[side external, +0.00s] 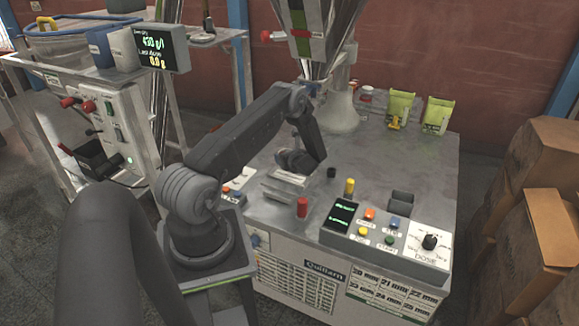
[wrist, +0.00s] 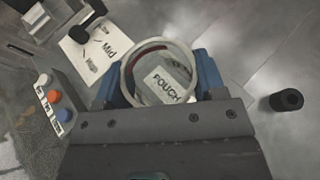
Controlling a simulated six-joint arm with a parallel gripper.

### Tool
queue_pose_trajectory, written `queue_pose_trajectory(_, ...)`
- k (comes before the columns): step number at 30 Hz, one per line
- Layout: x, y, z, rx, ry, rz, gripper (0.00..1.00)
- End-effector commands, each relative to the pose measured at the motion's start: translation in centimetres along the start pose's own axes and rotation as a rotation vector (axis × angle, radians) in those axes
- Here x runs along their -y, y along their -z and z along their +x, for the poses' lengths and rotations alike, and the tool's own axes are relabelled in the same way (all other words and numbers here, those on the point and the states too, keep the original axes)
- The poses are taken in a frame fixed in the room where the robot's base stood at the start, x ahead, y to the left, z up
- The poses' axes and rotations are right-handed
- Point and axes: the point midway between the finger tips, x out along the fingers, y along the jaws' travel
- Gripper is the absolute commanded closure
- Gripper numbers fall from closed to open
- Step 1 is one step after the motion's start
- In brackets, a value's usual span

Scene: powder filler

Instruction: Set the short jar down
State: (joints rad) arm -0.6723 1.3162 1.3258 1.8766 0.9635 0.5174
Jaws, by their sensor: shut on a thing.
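The short jar (wrist: 127,80) is a clear, pale-rimmed round jar, seen from above in the wrist view. My gripper (wrist: 160,82) is shut on it, with a blue finger on each side of its wall. A label reading POUCH (wrist: 168,86) shows through the jar's mouth; I cannot tell whether it is on the jar or beneath it. In the side view my gripper (side external: 296,160) is low over the steel table (side external: 405,165), above a pale plate (side external: 288,178). The jar is hidden there, and its gap to the surface cannot be told.
A small black cylinder (wrist: 287,100) stands right of the jar. A Mid card with a black knob (wrist: 93,28) and a button box (wrist: 50,101) lie to the left. In the side view, a red cylinder (side external: 302,207) and control panel (side external: 385,235) are in front; pouches (side external: 437,115) stand behind.

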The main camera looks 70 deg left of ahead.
Motion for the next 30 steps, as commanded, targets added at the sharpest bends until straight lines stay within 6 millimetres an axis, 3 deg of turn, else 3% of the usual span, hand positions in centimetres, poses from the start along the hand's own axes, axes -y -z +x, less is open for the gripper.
queue_pose_trajectory(3, 0.9, 0.6, 0.0, 0.0, 0.0, 0.0, 0.63)
queue_pose_trajectory(13, 1.1, 3.9, 1.3, -0.002, 0.001, 0.0, 0.63)
queue_pose_trajectory(25, 1.1, 4.3, 1.5, -0.001, 0.001, -0.001, 0.63)
queue_pose_trajectory(26, 1.1, 4.2, 1.5, -0.001, 0.001, -0.001, 0.34)
queue_pose_trajectory(30, 1.1, 4.2, 1.5, -0.001, 0.001, -0.001, 0.21)
